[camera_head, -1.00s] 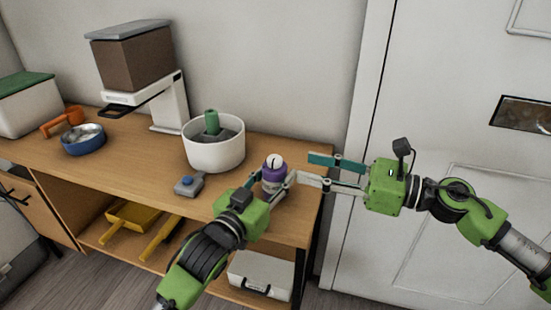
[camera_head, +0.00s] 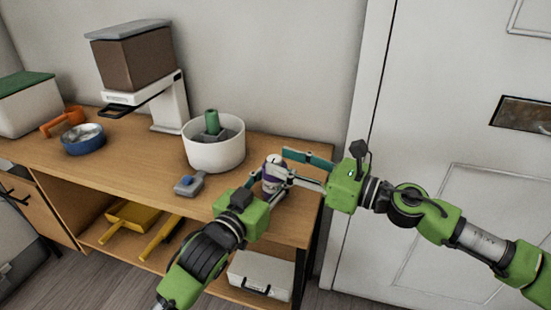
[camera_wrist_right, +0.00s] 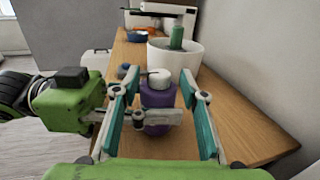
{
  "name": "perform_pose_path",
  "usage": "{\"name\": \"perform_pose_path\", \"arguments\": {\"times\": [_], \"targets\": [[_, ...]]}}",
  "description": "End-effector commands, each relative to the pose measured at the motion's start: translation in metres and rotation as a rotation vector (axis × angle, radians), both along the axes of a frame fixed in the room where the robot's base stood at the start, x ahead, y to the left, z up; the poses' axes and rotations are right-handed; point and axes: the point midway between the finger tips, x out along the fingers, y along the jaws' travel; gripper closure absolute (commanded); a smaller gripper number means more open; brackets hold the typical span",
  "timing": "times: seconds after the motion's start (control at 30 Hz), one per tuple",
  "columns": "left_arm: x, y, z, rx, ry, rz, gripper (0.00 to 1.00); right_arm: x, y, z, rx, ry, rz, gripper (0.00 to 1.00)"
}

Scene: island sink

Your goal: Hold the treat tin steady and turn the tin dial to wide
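The treat tin (camera_head: 269,186) is a small purple-and-white container standing upright near the right end of the wooden counter. In the right wrist view it shows as a purple body (camera_wrist_right: 158,98) with a white dial (camera_wrist_right: 160,76) on top. My left gripper (camera_head: 270,180) comes from the front left, with its fingers closed around the tin's body. My right gripper (camera_head: 282,163) is open at the tin's upper right. In the right wrist view its teal fingers stand apart on both sides of the tin. The dial's setting is too small to read.
A white bowl (camera_head: 215,155) with a green-topped piece inside stands left of the tin. A grey device with a blue button (camera_head: 187,185) lies nearer the front edge. A dispenser (camera_head: 135,65), a blue bowl (camera_head: 83,145) and an orange scoop (camera_head: 70,115) are farther left.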

Motion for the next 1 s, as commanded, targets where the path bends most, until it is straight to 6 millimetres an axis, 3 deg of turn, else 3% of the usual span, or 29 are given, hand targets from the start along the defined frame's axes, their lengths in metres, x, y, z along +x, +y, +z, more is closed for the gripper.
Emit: {"name": "perform_pose_path", "arguments": {"times": [0.2, 0.57, 0.7, 0.73, 1.0], "targets": [[0.000, 0.000, 0.000, 0.000, 0.001, 0.001, 0.87, 0.013, 0.021, 0.000, 0.001, 0.000, 0.001, 0.61], [0.000, 0.000, 0.000, 0.000, 0.001, 0.000, 0.87, 0.015, 0.024, 0.000, 0.001, 0.001, 0.000, 0.61], [0.000, 0.000, 0.000, 0.000, 0.001, 0.000, 0.87, 0.015, 0.024, 0.000, 0.001, 0.001, 0.000, 0.97], [0.000, 0.000, 0.000, 0.000, 0.001, 0.000, 0.87, 0.015, 0.024, 0.000, 0.001, 0.001, 0.000, 1.00], [0.000, 0.000, 0.000, 0.000, 0.001, 0.000, 0.87, 0.015, 0.025, 0.000, -0.001, 0.001, -0.009, 1.00]]}}
